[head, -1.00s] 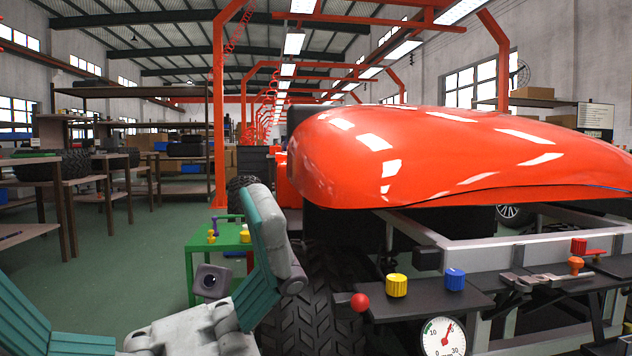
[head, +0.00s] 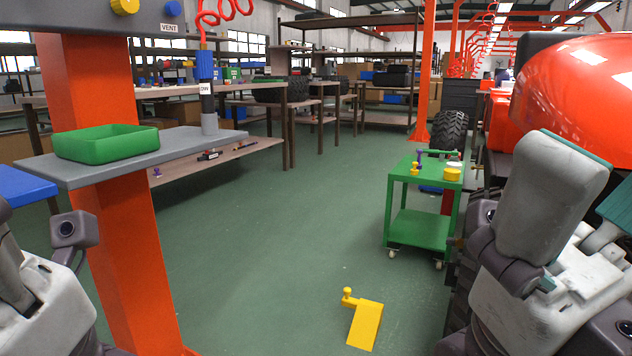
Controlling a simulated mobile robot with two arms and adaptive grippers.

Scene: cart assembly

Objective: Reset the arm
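My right gripper (head: 602,170) stands at the right edge in the head view, in front of the red car body. One grey finger with a teal pad points up, and part of a second teal pad shows beside it, cut off by the frame edge. The two look apart, and I see nothing held between them. My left gripper (head: 28,290) is at the lower left corner. Only its pale housing, a small camera and part of one finger show; its fingertips are out of frame.
An orange post (head: 112,200) with a grey shelf and green tray (head: 106,144) stands close on the left. A green cart (head: 418,228) stands right of centre. A yellow bracket-like part (head: 365,325) lies on the floor ahead. The green floor between is otherwise clear.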

